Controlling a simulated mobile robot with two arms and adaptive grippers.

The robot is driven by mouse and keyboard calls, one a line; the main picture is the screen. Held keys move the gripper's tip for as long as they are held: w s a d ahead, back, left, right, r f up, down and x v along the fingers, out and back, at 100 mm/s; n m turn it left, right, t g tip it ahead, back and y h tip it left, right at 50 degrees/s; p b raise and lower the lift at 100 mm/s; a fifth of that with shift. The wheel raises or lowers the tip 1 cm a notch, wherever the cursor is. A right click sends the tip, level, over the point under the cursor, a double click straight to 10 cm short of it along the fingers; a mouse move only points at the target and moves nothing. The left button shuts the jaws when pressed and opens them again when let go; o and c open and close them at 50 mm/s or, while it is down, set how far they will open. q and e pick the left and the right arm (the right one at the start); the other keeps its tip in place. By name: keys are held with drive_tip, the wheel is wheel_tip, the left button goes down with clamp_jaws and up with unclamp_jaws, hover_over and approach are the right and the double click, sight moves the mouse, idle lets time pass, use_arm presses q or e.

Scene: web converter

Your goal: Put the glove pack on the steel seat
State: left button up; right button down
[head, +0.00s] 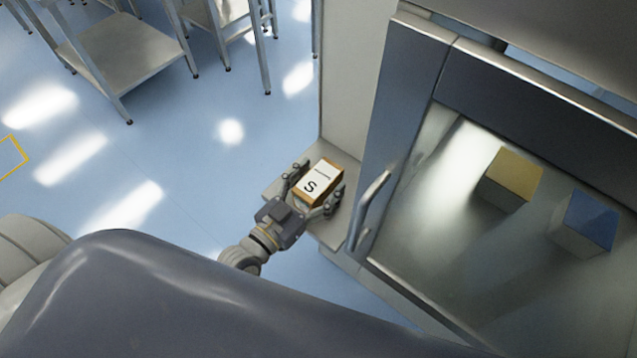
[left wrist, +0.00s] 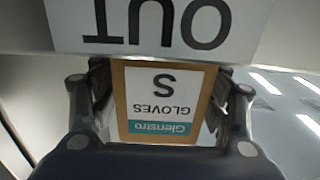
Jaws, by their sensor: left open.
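The glove pack (head: 319,181) is a small brown box with a white label marked S. In the head view it is at the grey ledge on the machine's side, which looks like the steel seat (head: 330,232). My left gripper (head: 318,182) is open, with one finger on each side of the pack. The left wrist view shows the pack (left wrist: 165,100) between the spread fingers, its label reading Glenstro gloves upside down. The pack hides its own underside, so its contact with the ledge cannot be seen. My right gripper is not in view.
A machine door with a handle (head: 372,200) stands just right of the gripper. Behind its window are a yellow-topped block (head: 515,175) and a blue-topped block (head: 588,222). A white OUT sign (left wrist: 160,25) is close ahead in the wrist view. Steel tables (head: 120,55) stand far left; blue floor is clear between.

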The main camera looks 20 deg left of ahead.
sight(317, 180)
use_arm(q)
drive_tip(key=c, duration=1.3)
drive_tip(key=shift+r, duration=0.1)
wheel_tip(317, 180, up, 9)
drive_tip(key=shift+f, duration=0.1)
drive_tip(key=shift+s+a+r, duration=0.1)
drive_tip(key=shift+s+r, duration=0.1)
drive_tip(key=shift+r, duration=0.05)
drive_tip(key=s+a+n+y+b, duration=0.1)
drive_tip(key=s+a+n+y, duration=0.1)
drive_tip(key=s+y, duration=0.1)
drive_tip(key=s+a+n+t+y+b, duration=0.1)
drive_tip(key=s+a+n+y, duration=0.1)
drive_tip(key=a+y, duration=0.1)
drive_tip(key=shift+s+a+r, duration=0.15)
drive_tip(key=shift+s+a, duration=0.1)
drive_tip(key=shift+s, duration=0.15)
